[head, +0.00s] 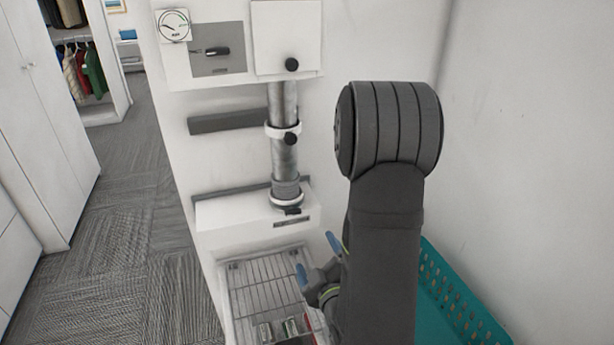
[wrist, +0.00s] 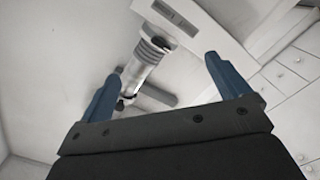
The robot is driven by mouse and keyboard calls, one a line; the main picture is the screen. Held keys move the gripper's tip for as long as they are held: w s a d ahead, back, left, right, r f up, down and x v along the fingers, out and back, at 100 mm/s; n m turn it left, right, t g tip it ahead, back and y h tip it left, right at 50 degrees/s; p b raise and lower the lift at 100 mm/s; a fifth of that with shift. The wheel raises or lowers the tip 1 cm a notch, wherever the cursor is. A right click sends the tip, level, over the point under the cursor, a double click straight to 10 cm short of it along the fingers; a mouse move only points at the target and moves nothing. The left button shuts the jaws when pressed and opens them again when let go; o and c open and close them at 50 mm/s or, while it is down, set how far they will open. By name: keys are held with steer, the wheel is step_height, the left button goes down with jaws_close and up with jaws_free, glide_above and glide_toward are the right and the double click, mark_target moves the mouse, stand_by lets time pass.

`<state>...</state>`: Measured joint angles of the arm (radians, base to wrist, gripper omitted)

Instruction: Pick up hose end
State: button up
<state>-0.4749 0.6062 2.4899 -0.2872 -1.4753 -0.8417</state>
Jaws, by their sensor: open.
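A silver hose (head: 284,150) runs upright down a white wall panel, from an upper white box to a lower white ledge. Its lower end is a ribbed grey cuff (head: 286,190) seated at a white ring on the ledge. The ribbed cuff also shows in the wrist view (wrist: 152,50), ahead of the fingers and tilted in the picture. My gripper (head: 318,259) is below and to the right of the ledge in the head view, partly hidden by my arm. Its blue fingers are apart and empty in the wrist view (wrist: 164,70). No finger visibly touches the hose.
The white ledge (head: 235,212) sticks out from the panel. A wire basket (head: 262,285) holding small items stands below it. A teal perforated crate (head: 450,290) is at the lower right, beside a bare wall. Carpeted floor (head: 110,210) lies open at the left.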

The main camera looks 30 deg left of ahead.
steer(key=w+f+m+g+h, duration=0.3)
steer(key=w+m+h, duration=0.1)
steer(key=w+m, duration=0.6)
steer(key=w+f+m+g+h, duration=0.25)
steer(key=w+m+h, duration=0.25)
steer(key=w+m, duration=0.45)
steer(key=m+g+y, duration=0.3)
steer(key=m+g, duration=0.5)
steer(key=m, duration=0.7)
glide_toward(293, 176)
steer(key=x, duration=0.4)
steer(key=shift+w+f, duration=0.15)
steer(key=shift+f, duration=0.3)
steer(key=shift+a+r, duration=0.15)
steer(key=shift+a, duration=0.05)
steer(key=shift+s+a+f, duration=0.2)
steer(key=shift+s+f, duration=0.05)
steer(key=shift+f, duration=0.05)
steer(key=x, duration=0.6)
steer(key=shift+f, duration=0.25)
